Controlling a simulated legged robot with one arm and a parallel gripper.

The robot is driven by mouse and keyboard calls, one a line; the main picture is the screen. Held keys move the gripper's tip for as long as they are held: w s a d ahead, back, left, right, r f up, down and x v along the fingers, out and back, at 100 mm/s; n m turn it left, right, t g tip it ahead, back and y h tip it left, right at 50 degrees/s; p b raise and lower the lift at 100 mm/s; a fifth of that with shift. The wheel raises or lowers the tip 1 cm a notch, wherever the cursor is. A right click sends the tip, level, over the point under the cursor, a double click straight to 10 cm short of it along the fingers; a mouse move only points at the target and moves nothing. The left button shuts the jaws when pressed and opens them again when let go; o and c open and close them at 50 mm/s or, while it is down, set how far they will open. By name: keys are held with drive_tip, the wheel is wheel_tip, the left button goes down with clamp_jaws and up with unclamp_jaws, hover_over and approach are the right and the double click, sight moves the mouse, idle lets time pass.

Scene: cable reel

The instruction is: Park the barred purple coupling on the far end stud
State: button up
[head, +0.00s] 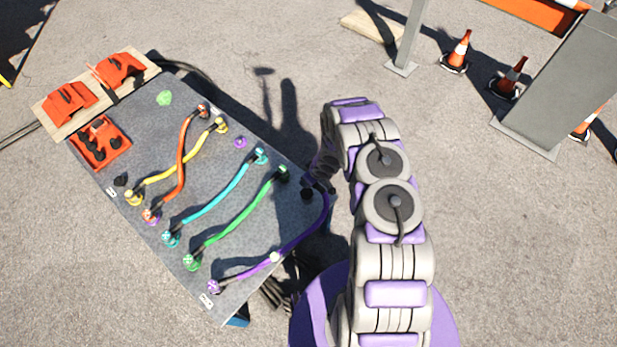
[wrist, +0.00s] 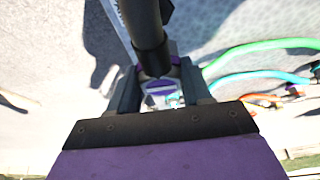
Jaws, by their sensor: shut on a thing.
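My gripper (head: 318,180) is just off the board's right edge in the head view, its fingers dark and partly hidden by the arm. In the wrist view my gripper (wrist: 160,93) is shut on the purple coupling (wrist: 158,87), which shows a pale bar on its face. A dark hose end rises from it. The purple hose (head: 305,239) runs from my gripper down to a purple coupling (head: 214,287) at the board's near corner. A small purple piece (head: 240,142) sits on the far right part of the board. Which stud is the far end one, I cannot tell.
The grey board (head: 240,255) carries a green hose (head: 240,219), a cyan hose (head: 215,200), and crossing orange (head: 182,160) and yellow (head: 175,172) hoses. A red tray (head: 101,143) sits at its left. Cones (head: 459,50) and a grey post (head: 408,35) stand at the back right.

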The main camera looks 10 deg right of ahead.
drive_tip(key=b, duration=0.4)
hover_over(306, 190)
drive_tip(key=f, duration=0.3)
drive_tip(key=s+f, duration=0.1)
drive_tip(key=f, duration=0.1)
drive_tip(key=shift+d+f, duration=0.25)
drive_tip(key=shift+d, duration=0.15)
drive_tip(key=shift+f, duration=1.05)
drive_tip(key=shift+s+f, duration=0.1)
drive_tip(key=shift+f, duration=0.25)
drive_tip(key=o, duration=1.3)
drive_tip(key=shift+c, duration=0.2)
drive_tip(key=p+v, duration=0.3)
drive_tip(key=v, duration=1.4)
drive_tip(key=shift+p, duration=0.3)
